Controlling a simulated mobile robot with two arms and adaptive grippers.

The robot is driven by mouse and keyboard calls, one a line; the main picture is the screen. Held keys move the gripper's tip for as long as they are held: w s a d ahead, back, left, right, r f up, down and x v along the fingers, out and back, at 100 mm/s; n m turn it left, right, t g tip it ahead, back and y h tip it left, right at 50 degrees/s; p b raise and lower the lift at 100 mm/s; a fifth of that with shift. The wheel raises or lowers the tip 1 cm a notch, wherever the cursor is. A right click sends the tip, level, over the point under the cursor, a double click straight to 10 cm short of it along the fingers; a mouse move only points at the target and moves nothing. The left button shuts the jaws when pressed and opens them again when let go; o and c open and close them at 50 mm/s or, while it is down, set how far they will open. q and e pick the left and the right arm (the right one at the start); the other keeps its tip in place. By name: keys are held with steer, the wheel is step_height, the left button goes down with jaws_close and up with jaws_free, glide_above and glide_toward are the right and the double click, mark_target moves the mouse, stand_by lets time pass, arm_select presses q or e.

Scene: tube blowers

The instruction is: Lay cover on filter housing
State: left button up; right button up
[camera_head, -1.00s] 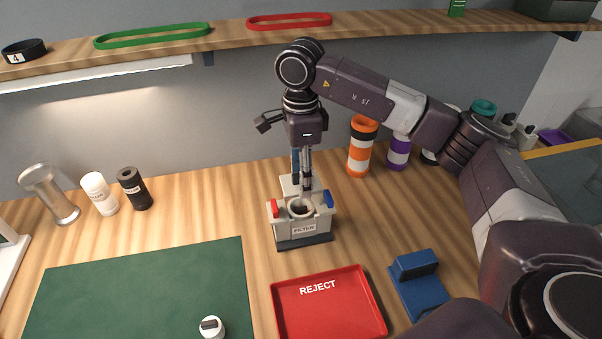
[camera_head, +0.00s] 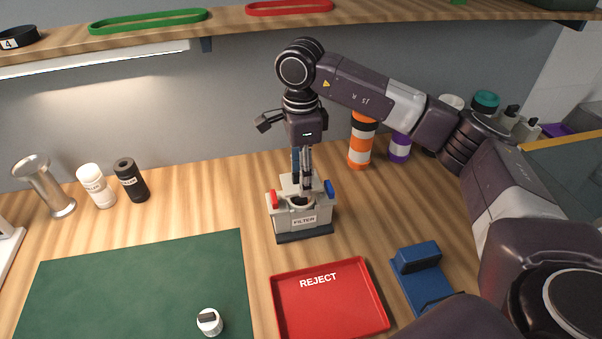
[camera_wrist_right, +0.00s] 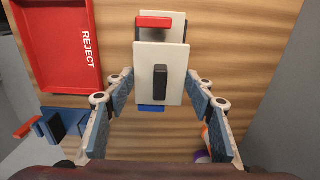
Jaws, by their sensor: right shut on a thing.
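The filter housing (camera_head: 303,221) is a pale box labelled FILTER on a dark base, with a red latch (camera_head: 273,199) at its left and a blue latch (camera_head: 330,189) at its right. Its round opening partly shows in the head view. My right gripper (camera_head: 302,193) points down just above it. In the right wrist view the cover (camera_wrist_right: 145,88), a white plate with a black handle (camera_wrist_right: 160,85), lies between the fingertips of my right gripper (camera_wrist_right: 160,80), over part of the housing. Whether it touches the housing is unclear. My left gripper is out of view.
A red REJECT tray (camera_head: 381,316) lies in front of the housing, with a blue block-like fixture (camera_head: 418,262) to its right. A green mat (camera_head: 130,290) carries a small white round part (camera_head: 209,322). Striped bottles (camera_head: 361,142) stand behind on the right. A shelf (camera_head: 225,22) runs above.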

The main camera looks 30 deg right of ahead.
steer(key=shift+f+b, duration=1.8)
steer(key=shift+f, duration=0.4)
steer(key=o, duration=1.3)
step_height(320, 180, up, 12)
steer(key=shift+s, duration=0.1)
